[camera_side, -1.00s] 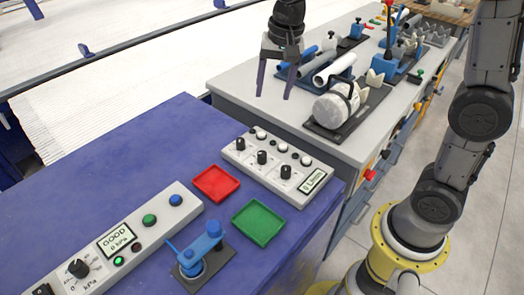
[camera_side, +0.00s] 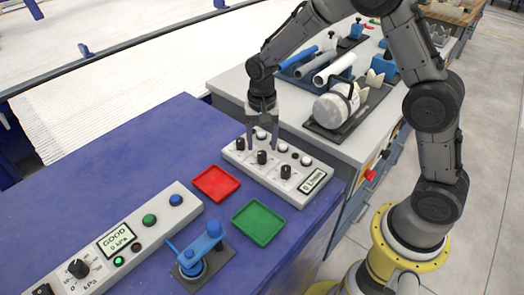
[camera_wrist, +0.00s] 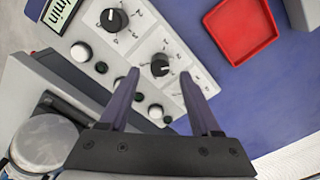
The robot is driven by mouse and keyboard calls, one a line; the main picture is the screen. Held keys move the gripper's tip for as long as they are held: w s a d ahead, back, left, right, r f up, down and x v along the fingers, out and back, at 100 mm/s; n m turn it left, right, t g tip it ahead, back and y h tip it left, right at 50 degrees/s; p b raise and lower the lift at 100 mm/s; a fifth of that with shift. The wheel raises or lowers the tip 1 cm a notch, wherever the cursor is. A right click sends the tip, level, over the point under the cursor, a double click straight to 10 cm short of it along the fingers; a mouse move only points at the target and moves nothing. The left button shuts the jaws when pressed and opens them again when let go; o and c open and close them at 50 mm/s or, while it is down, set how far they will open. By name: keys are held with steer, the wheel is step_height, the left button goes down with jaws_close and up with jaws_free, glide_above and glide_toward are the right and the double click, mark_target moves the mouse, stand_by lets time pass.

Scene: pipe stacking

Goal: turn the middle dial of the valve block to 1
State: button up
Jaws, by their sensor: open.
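The valve block (camera_side: 232,157) is a pale box with three black dials, round white buttons and a display reading "0 L/min", on the blue bench. Its middle dial (camera_side: 262,157) also shows in the wrist view (camera_wrist: 160,66), with a pale pointer line and too-small scale marks. I cannot read its setting. My gripper (camera_side: 263,146) points down over the block, open and empty. In the wrist view its fingertips (camera_wrist: 160,74) appear on either side of the middle dial. I cannot tell whether they touch it. The third dial is hidden behind a finger there.
A red tray (camera_side: 216,183) and a green tray (camera_side: 259,222) lie in front of the block. A blue clamp (camera_side: 206,240) and a long panel reading "GOOD" (camera_side: 150,232) stand at left front. A grey bench behind holds pipes and a pale cylinder (camera_side: 333,110).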

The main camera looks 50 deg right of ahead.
mark_target(262, 153)
steer(key=shift+f, duration=1.9)
steer(key=shift+c, duration=0.2)
jaws_close()
